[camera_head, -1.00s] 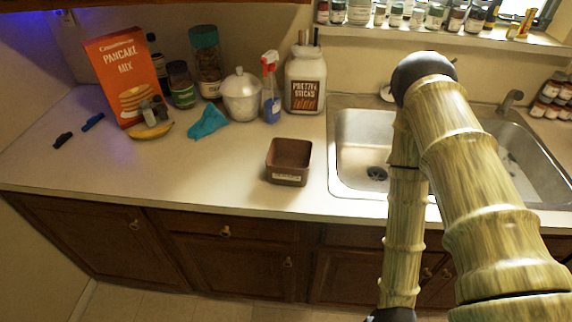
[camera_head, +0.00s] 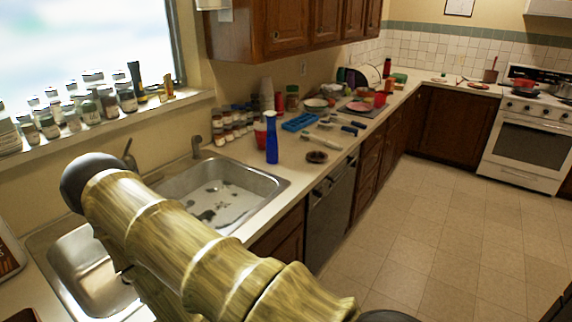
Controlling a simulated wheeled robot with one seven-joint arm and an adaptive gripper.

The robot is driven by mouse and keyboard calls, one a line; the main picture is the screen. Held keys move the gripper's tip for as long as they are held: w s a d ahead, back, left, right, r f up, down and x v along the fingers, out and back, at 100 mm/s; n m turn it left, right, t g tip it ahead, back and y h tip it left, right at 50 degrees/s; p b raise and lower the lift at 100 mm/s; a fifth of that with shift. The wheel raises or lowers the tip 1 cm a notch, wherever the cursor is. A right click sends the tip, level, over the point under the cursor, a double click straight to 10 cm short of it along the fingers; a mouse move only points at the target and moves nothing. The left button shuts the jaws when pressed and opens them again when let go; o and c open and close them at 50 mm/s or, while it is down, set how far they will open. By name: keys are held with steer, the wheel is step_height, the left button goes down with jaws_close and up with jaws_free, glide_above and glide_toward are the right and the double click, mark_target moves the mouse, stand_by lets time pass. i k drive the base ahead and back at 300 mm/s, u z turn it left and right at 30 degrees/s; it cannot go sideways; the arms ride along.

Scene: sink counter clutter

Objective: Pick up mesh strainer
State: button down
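I cannot make out a mesh strainer for certain in this view. A small dark round dish-like thing (camera_head: 317,157) lies on the counter right of the sink, too small to identify. The sink's right basin (camera_head: 215,190) holds pale patches and dark shapes that I cannot name. My bamboo-patterned arm fills the lower left and hides part of the sink. My gripper is out of view.
A blue bottle (camera_head: 271,138) stands at the sink's right edge, near stacked spice jars (camera_head: 232,122). A blue tray (camera_head: 300,121) and clutter line the counter beyond. A stove (camera_head: 522,135) stands at far right. The tiled floor (camera_head: 420,220) is clear.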

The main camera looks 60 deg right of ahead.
mark_target(316, 156)
steer(key=z, duration=2.15)
steer(key=k, duration=0.5)
steer(key=z, duration=1)
steer(key=i, duration=2.55)
steer(key=u, duration=2.6)
